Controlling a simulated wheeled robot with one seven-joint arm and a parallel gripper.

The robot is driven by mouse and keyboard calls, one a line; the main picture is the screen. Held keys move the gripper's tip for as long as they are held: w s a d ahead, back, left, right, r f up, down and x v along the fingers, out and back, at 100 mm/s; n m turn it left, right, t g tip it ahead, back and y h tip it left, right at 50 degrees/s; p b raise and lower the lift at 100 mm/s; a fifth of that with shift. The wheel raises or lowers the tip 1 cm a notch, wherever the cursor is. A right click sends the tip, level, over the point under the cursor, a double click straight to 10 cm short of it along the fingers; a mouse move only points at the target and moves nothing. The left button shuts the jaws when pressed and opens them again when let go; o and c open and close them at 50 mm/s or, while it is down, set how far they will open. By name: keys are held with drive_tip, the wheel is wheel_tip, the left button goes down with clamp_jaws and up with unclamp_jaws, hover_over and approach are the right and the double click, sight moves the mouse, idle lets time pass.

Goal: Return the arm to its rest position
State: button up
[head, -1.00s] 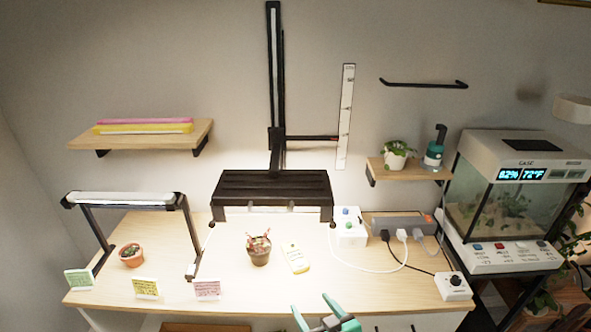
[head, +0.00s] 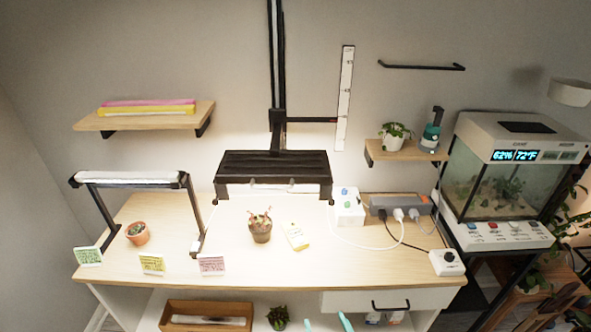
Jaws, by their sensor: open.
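My gripper (head: 326,323) shows only as two teal fingertips at the bottom edge of the head view, in front of the desk's lower shelf. The fingertips are apart with nothing between them. The rest of the gripper and my arm are out of the picture. The wooden desk top (head: 375,265) lies above and beyond the fingertips, and they touch nothing that I can see.
A drawer with a black handle (head: 390,305) is near the fingertips, at right. A wooden box (head: 180,309) and a small plant (head: 278,317) sit on the lower shelf.

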drive_tip(key=s+f+m+h, duration=0.1)
drive_tip(key=s+f+h, duration=0.15)
drive_tip(key=s, duration=1.35)
drive_tip(key=s+a+r+m+t, duration=0.1)
drive_tip(key=s+a+r, duration=0.2)
drive_tip(key=s, duration=0.4)
drive_tip(key=s+a+r+m+t, duration=0.1)
drive_tip(key=s+a+r, duration=0.3)
drive_tip(key=s, duration=0.3)
drive_tip(key=shift+s+a+r+t, duration=0.2)
drive_tip(key=shift+s+a+t, duration=0.15)
drive_tip(key=shift+a, duration=0.3)
